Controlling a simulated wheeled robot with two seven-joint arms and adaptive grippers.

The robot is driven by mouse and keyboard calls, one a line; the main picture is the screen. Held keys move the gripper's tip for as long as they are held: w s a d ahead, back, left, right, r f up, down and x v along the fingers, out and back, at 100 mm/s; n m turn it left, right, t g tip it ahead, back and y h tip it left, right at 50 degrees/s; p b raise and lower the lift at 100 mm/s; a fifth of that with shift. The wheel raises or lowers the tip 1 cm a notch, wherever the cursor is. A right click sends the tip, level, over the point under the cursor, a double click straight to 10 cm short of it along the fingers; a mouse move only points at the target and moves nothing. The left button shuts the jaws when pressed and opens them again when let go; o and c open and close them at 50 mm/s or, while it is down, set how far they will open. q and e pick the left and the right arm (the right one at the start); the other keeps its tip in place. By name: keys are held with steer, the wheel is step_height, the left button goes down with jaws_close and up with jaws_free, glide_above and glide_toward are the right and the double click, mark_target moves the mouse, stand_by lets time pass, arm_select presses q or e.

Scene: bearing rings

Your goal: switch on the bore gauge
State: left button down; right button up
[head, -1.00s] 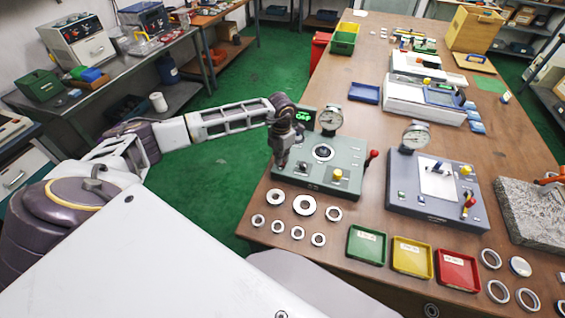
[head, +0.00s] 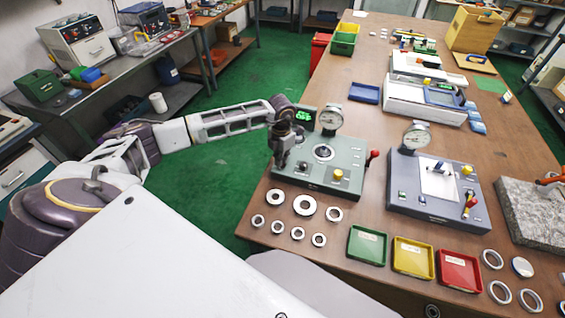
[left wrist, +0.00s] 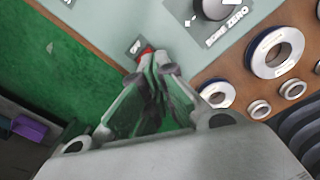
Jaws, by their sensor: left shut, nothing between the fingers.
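The bore gauge is a grey-green box (head: 318,184) at the left edge of the wooden table, with a round dial (head: 331,118), a yellow knob, a red lever and a small lit green display (head: 303,116). My left gripper (head: 280,164) is over its left front corner, pointing down, shut and empty. In the left wrist view its fingertips (left wrist: 154,62) are at a red switch (left wrist: 146,51) beside a small label, partly hiding it; I cannot tell whether they touch. A black knob (left wrist: 214,6) marked "BORE ZERO" sits nearby. My right gripper is not in view.
Several bearing rings (head: 304,205) lie in front of the gauge. Green (head: 367,245), yellow (head: 412,257) and red (head: 459,270) trays stand to their right. A second grey gauge box (head: 432,206) stands right of the first.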

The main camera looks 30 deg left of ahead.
arm_select(q)
steer(key=shift+f+b, duration=0.3)
steer(key=shift+f, duration=0.1)
stand_by(0.5)
steer(key=shift+r, duration=0.1)
steer(key=shift+r+p, duration=0.45)
steer(key=shift+r, duration=0.1)
steer(key=shift+r+p, duration=1.5)
steer(key=shift+r, duration=1.4)
steer(key=shift+s+f, duration=0.1)
